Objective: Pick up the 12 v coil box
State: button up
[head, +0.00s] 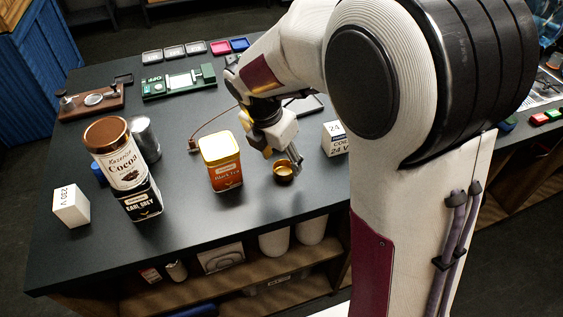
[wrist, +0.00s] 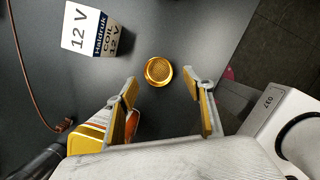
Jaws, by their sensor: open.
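The 12 V coil box (wrist: 90,32) is a small white box with a dark blue label. It stands on the dark table at the upper left of the wrist view, ahead of and left of my fingers and apart from them. I cannot make it out in the head view, where my arm may block it. My gripper (wrist: 166,95) is open with nothing between its fingers. In the head view it hangs over the table (head: 175,265), right of the orange tin. A similar white box (head: 335,138), its label appearing to read 24 V, stands further right, beside my arm.
The orange tin (head: 221,163) stands close to my gripper, and a small gold basket (wrist: 158,71) lies just beyond the fingertips. A brown cable (wrist: 27,85) crosses the table. A cocoa tin (head: 117,157), a black tea box (head: 142,201) and a 230 V box (head: 71,206) stand left.

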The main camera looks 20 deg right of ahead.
jog(key=shift+v, duration=1.75)
jog(key=s+r+m+t+y, duration=0.1)
jog(key=s+r+m, duration=0.3)
jog(key=s+m, duration=0.6)
jog(key=s+r+m+t+y, duration=0.1)
jog(key=s+r+m+t, duration=0.2)
jog(key=s+m, duration=0.8)
jog(key=shift+r+m, duration=0.55)
jog(key=shift+m, duration=1.35)
jog(key=shift+o, duration=0.4)
jog(key=shift+s, duration=0.1)
